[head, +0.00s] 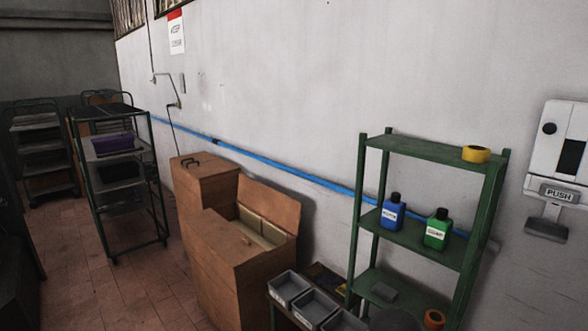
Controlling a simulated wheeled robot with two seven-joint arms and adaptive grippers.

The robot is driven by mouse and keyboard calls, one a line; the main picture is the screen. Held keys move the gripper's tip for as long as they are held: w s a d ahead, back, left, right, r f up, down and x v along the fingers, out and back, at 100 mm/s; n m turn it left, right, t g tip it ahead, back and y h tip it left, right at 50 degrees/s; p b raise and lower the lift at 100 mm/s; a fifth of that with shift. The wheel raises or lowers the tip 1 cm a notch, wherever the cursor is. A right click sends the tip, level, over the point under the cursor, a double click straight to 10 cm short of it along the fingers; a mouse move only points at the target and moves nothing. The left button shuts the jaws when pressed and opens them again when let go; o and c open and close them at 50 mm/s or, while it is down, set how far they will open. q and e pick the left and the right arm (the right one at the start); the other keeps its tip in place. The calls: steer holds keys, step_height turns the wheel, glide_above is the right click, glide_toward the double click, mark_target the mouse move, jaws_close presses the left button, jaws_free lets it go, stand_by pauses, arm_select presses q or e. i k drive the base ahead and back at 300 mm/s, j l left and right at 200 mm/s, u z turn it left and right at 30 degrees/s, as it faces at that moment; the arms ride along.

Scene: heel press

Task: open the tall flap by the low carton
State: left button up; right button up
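A tall brown box (206,182) stands against the wall, left of centre. Its flat top is shut and bears a dark handle (190,162). In front of it and to the right stands a lower, wider brown carton (235,270). A raised flap (270,215) leans back toward the wall over its opening, and a pale strip shows inside. A front panel also lies over part of the opening. I cannot tell for sure which panel is the tall flap. Neither of my grippers shows in the head view.
Grey bins (290,286) sit right of the carton. A green shelf (415,240) holds a blue bottle (392,213), a green bottle (436,231) and yellow tape (476,154). A dark metal rack (125,185) stands left. The tiled floor (85,285) between rack and carton is clear.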

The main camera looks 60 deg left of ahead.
mark_target(201, 170)
steer(key=u, duration=2.6)
steer(key=i+j+u, duration=0.2)
steer(key=i, duration=0.15)
steer(key=i+j+u, duration=0.25)
steer(key=i+l+u, duration=0.1)
steer(key=i+u, duration=0.3)
steer(key=i, duration=1.6)
steer(key=i+j+z, duration=0.1)
steer(key=i, duration=1.8)
